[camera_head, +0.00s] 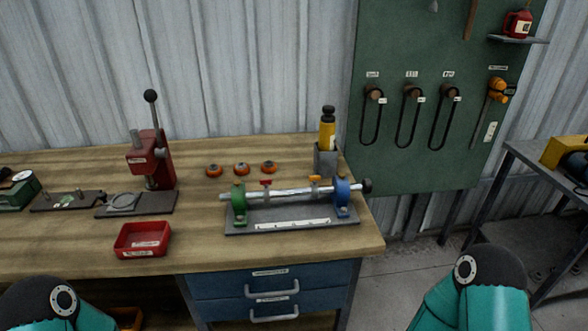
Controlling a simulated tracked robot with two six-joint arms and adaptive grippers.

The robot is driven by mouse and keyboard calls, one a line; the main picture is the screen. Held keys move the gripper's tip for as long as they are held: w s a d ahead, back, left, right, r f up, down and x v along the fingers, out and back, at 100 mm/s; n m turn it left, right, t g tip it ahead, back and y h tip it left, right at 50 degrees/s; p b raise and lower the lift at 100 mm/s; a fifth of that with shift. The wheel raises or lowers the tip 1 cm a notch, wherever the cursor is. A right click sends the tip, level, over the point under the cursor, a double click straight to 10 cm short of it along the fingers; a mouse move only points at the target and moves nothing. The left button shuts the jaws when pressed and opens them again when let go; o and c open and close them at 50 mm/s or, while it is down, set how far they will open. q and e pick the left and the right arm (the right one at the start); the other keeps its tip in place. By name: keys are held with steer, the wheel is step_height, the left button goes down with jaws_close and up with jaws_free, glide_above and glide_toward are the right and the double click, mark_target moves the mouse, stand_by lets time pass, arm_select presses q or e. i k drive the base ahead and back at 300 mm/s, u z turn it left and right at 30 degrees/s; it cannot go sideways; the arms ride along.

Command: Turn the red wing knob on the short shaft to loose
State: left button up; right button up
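The short shaft (295,191) lies across a green support (239,204) at its left and a blue support (343,194) at its right, on a dark base plate (265,225) with a white label strip. A small red wing knob (266,183) stands on top near the shaft's left end. An orange piece (314,179) sits on the shaft nearer the blue support. A dark round knob is at the right end. The red knob's exact setting is too small to tell. Only teal links of my arms show at the bottom left and bottom right; neither gripper is in view.
A red press (150,160) and a red tray (142,239) stand left on the wooden bench (200,260). Several orange-red round parts lie behind the shaft. A grey holder (326,160) with a yellow tool stands behind right. The bench front before the fixture is clear.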

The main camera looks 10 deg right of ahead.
mark_target(266, 182)
steer(key=z, duration=1)
steer(key=i, duration=0.15)
steer(key=u, duration=2.65)
steer(key=k, duration=1.05)
steer(key=z, duration=0.45)
steer(key=i, duration=1)
steer(key=z, duration=0.1)
